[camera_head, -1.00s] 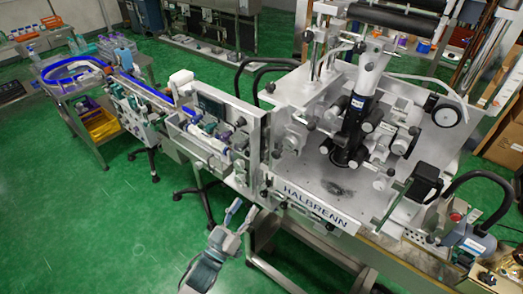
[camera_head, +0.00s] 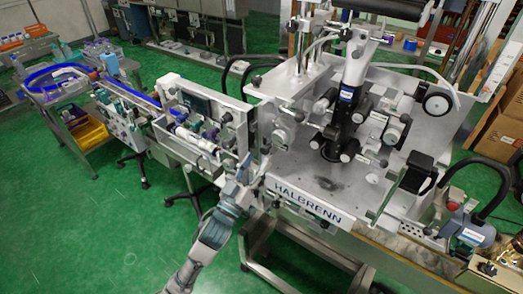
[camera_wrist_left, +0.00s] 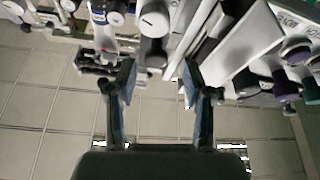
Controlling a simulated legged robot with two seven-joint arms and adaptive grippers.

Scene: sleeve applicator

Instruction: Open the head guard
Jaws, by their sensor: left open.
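I cannot tell for sure which part is the head guard. My left gripper (camera_head: 244,170) is at the machine's left front corner, beside the upright plate there. In the left wrist view the two fingers of the left gripper (camera_wrist_left: 160,78) are apart with nothing held between them. A white-capped black part (camera_wrist_left: 153,35) shows beyond the fingertips. My right gripper is out of view.
A conveyor (camera_head: 190,130) with bottles and knobs runs off to the left, up to a trolley with yellow bins (camera_head: 88,132). A motor with a black hose (camera_head: 475,232) stands at the right. The green floor (camera_head: 90,230) at the front left is clear.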

